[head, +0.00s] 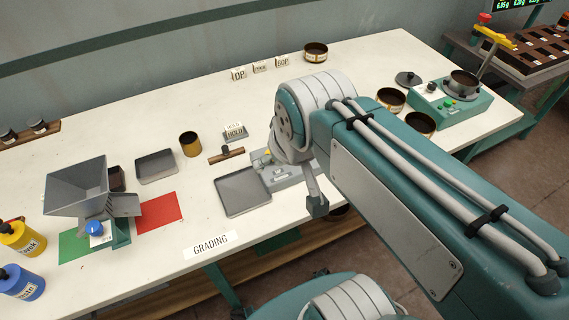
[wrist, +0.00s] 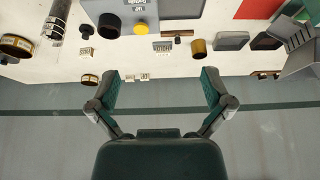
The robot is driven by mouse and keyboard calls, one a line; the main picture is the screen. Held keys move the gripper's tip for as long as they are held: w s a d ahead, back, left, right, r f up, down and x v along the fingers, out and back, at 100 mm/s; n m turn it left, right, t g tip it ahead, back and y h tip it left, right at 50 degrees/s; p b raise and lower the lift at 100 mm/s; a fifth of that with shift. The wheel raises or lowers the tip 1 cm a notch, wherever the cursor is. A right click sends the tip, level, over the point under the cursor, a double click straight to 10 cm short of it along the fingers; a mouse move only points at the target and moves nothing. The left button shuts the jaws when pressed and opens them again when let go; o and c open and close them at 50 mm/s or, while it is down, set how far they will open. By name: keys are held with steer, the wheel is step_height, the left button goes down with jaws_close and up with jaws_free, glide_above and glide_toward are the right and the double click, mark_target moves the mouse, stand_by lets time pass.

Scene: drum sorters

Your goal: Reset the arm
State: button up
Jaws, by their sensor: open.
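My arm (head: 400,185) reaches from the lower right over the white table (head: 110,140) in the head view. My gripper (wrist: 159,82) shows in the wrist view with its two fingers wide apart and nothing between them. The wrist picture is upside down, with the table along the top and the grey wall below.
A hopper (head: 77,187) stands at the left by a red mat (head: 160,213). An empty grey tray (head: 242,192) and a grey device (head: 283,172) lie close to my arm. A teal scale (head: 452,106) stands at the right. The table's back middle is mostly clear.

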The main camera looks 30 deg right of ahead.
steer(key=shift+s+f, duration=0.35)
steer(key=shift+s, duration=0.25)
steer(key=shift+s+f, duration=0.35)
steer(key=shift+s, duration=0.25)
stand_by(0.4)
